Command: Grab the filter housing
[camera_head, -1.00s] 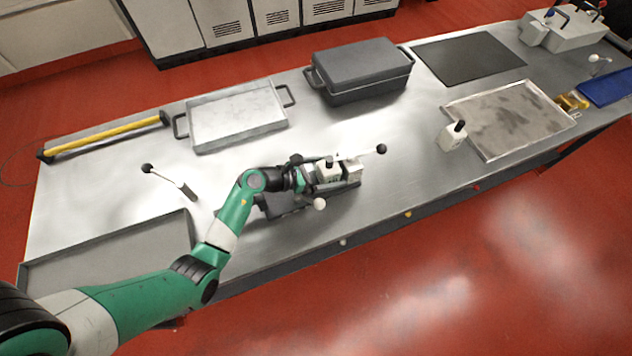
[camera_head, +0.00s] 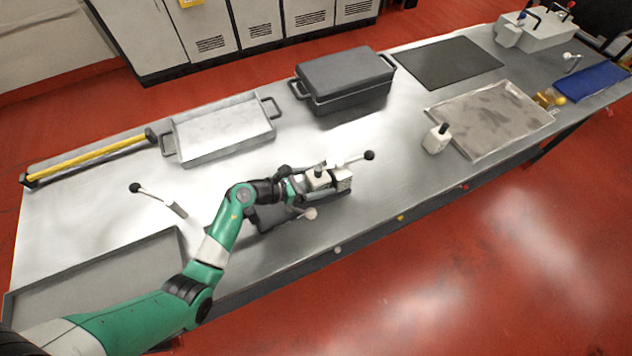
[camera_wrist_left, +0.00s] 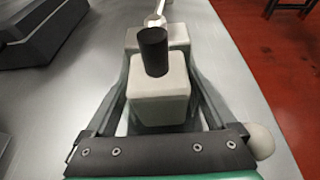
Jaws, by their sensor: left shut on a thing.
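The filter housing, as I take it, is a pale block (camera_wrist_left: 160,92) with a black cylinder on top. In the left wrist view it sits between the two fingers of my left gripper (camera_wrist_left: 163,104), which is shut on it. In the head view my left gripper (camera_head: 307,186) reaches in from the left, low over the table, with the pale block (camera_head: 318,178) at its tip. Whether the block touches what lies under it is hidden. A second pale block (camera_head: 341,178) stands just beyond it. My right gripper is not in view.
A ball-ended lever (camera_head: 355,158) and a white knob (camera_head: 309,214) are close to the gripper. A similar pale block (camera_head: 436,139) stands beside a metal tray (camera_head: 520,145). A black case (camera_head: 345,82) and a handled tray (camera_head: 222,128) lie behind. The front edge is near.

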